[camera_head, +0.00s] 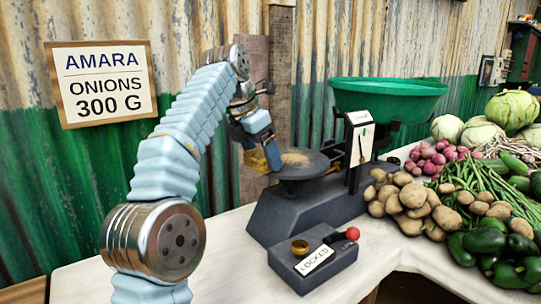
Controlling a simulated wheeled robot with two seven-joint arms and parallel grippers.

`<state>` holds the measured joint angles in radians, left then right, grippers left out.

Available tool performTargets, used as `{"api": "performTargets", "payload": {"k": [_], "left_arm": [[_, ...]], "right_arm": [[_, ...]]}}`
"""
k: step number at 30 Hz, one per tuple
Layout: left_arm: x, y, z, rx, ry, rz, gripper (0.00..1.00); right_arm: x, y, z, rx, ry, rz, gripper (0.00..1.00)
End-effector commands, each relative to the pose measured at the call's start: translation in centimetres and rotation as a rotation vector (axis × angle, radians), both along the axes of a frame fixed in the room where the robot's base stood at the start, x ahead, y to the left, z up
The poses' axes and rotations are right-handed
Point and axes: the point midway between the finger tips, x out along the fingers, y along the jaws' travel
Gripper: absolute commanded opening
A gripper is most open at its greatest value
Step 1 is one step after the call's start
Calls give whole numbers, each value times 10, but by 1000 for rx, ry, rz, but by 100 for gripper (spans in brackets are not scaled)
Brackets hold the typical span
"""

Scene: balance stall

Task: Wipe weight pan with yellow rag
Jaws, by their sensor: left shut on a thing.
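My left gripper (262,147) is shut on the yellow rag (258,160), a small yellow-brown cloth at its fingertips. The gripper and rag are at the left edge of the weight pan (300,170), a dark round plate on the left side of the balance scale (300,212). Whether the rag touches the pan is hard to tell. A tan, dusty patch (296,158) shows on the pan's surface. My right gripper is not in view.
A green bowl (388,98) sits on the scale's right side. A box (312,262) reading LOCKED, with a brass knob and red ball, stands in front. Potatoes (405,200) and other vegetables crowd the right. White counter (225,262) is clear at front left.

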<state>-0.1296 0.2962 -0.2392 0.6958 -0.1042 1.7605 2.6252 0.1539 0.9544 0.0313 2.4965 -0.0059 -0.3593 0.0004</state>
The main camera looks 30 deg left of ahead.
Motion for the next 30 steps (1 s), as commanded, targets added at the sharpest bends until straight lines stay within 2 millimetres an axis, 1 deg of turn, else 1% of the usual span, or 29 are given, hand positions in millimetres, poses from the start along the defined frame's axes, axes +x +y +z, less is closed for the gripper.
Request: {"api": "performTargets", "payload": {"k": [3, 11, 22, 26, 30], "left_arm": [[-8, 3, 0, 0, -1, 0, 44], [-15, 6, 0, 0, -1, 0, 44], [-46, 19, -3, 1, -2, -1, 44], [-47, 21, -1, 0, -1, 0, 44], [-44, 30, 0, -1, 0, 2, 44]], "right_arm": [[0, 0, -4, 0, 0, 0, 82], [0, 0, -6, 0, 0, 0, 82], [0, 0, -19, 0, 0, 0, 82], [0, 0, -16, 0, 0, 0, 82], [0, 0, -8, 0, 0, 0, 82]]}}
